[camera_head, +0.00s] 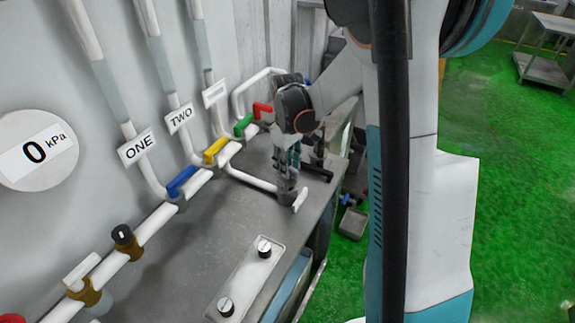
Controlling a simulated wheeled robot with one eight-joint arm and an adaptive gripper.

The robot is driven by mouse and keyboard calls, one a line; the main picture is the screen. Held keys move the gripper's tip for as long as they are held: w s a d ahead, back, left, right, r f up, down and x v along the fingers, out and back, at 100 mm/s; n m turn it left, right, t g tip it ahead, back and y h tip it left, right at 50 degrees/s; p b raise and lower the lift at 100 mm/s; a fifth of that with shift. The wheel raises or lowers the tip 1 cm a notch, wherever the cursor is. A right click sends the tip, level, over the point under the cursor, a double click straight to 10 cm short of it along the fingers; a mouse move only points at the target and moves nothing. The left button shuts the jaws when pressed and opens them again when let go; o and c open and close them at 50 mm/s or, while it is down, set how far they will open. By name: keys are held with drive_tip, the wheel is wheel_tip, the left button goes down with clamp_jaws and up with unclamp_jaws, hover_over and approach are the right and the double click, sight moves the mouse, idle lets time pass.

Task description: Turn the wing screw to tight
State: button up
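My gripper (287,192) points down at the right end of the grey bench (200,250), beyond the panel with two knobs. A small white bar-shaped piece (300,201) shows right beside the fingertips; it may be the wing of the wing screw, but I cannot tell for sure. The fingers hide most of what lies between them. I cannot tell whether they are open or shut, or touching the white piece. No screw thread or tightness mark is visible.
Pipes with blue (181,181), yellow (214,150), green (243,125) and red (262,110) handles run along the wall behind my gripper. A two-knob panel (247,277) is on the bench nearer the camera. A round gauge (38,149) reads 0 kPa. Green floor lies right.

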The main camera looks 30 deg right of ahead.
clamp_jaws()
